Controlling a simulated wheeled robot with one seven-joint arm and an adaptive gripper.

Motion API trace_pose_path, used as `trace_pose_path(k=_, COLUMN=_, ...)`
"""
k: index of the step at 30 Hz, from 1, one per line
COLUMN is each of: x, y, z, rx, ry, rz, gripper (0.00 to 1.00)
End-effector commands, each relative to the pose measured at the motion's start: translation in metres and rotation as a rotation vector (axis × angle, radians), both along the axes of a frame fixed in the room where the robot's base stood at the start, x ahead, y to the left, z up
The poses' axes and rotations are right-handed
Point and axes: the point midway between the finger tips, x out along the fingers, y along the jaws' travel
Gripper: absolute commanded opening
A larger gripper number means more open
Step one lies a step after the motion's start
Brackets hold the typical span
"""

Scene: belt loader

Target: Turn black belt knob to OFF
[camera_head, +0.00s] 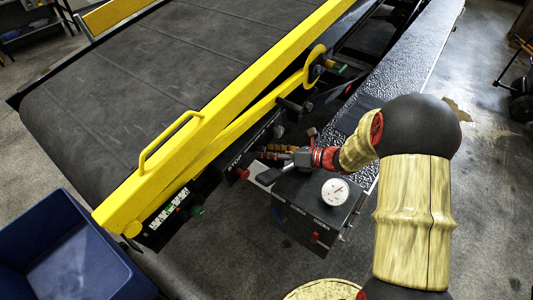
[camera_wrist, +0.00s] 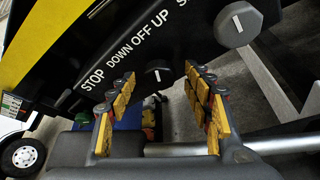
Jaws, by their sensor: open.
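A dark knob (camera_wrist: 158,72) with a white pointer line shows beyond the gap between my fingers. A larger dark grey knob (camera_wrist: 238,24) with a white mark is at upper right, outside my fingers. I cannot tell which one is the belt knob. My gripper (camera_wrist: 160,80) is open and empty, its yellow-padded fingers apart; contact with a knob is not visible. In the head view my gripper (camera_head: 268,152) is beside the panel's STOP lettering.
A grey box with a white gauge (camera_head: 335,191) stands just below my wrist. The yellow rail (camera_head: 215,115) and belt (camera_head: 150,70) are to the left. A red button (camera_head: 243,174) is close to my gripper. A blue bin (camera_head: 75,245) stands at lower left.

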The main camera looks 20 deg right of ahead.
Motion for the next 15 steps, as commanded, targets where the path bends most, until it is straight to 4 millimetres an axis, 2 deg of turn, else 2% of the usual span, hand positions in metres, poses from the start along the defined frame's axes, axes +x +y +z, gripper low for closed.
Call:
trace_pose_path(k=11, x=0.0059, y=0.0067, z=-0.0026, rx=-0.001, ry=-0.001, rz=0.0, gripper=0.51)
trace_pose_path(k=15, x=0.0058, y=0.0067, z=-0.0026, rx=-0.001, ry=-0.001, rz=0.0, gripper=0.45)
